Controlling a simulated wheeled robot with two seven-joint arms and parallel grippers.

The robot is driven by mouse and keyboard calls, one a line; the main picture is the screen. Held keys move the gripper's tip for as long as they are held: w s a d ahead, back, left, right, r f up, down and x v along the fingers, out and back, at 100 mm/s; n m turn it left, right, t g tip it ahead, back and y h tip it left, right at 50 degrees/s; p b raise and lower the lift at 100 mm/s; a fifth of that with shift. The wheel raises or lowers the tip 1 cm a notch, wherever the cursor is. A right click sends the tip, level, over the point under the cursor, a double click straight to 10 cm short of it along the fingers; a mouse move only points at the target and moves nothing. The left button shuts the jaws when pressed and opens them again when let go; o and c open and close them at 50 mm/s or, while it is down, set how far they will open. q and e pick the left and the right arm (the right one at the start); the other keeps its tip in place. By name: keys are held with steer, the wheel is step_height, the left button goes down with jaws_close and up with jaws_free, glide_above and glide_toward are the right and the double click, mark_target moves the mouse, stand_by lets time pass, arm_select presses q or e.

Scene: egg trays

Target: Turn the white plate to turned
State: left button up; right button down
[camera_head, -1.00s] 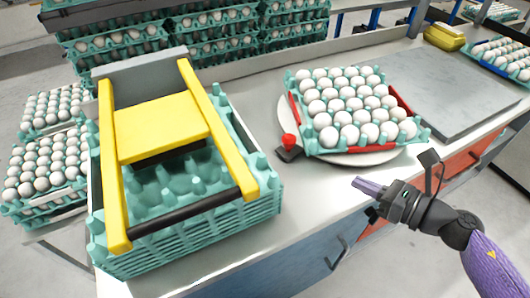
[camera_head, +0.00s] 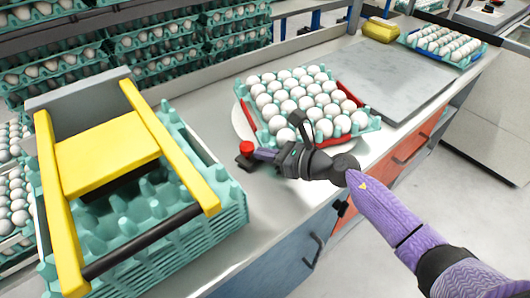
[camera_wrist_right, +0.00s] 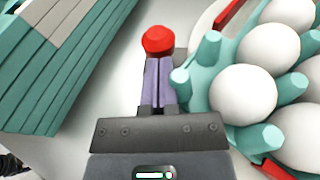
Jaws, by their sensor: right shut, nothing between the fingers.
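The white round plate (camera_head: 240,124) lies on the counter under a teal egg tray (camera_head: 370,118) full of white eggs; most of the plate is hidden by the tray. Red brackets (camera_head: 348,106) show at the tray's edges. A red knob (camera_head: 246,148) on a dark base stands at the plate's left front edge; it also shows in the right wrist view (camera_wrist_right: 158,40). My right gripper (camera_head: 262,154) is shut and empty, its fingertips close to the knob. In the right wrist view its purple fingers (camera_wrist_right: 158,75) point at the knob; contact is unclear. My left gripper is not in view.
A stack of empty teal trays (camera_head: 215,215) with a yellow-barred frame (camera_head: 105,150) stands on the left, near the knob. A grey slab (camera_head: 385,75) lies right of the plate. The counter's front edge runs below my right arm.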

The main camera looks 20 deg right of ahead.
mark_target(251, 145)
steer(key=shift+w+a+r+p, duration=0.15)
steer(key=shift+p, duration=0.15)
steer(key=w+a+m+h+p, duration=0.1)
steer(key=w+a+m+t+h+p, duration=0.1)
steer(key=p, duration=0.1)
steer(key=shift+w+r, duration=0.1)
steer(key=shift+r, duration=0.25)
steer(key=shift+w+a+f+m+t+h+p, duration=0.25)
steer(key=shift+w+a+m+t+h+p, duration=0.3)
steer(key=shift+w+p, duration=0.2)
steer(key=shift+f, duration=0.1)
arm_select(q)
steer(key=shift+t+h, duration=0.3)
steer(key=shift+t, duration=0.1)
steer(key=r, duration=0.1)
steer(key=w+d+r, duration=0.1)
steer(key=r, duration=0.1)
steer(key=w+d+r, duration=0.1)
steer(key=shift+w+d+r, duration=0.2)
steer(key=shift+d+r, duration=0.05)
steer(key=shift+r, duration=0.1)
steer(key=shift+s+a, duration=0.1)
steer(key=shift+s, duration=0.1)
arm_select(e)
steer(key=shift+f, duration=0.1)
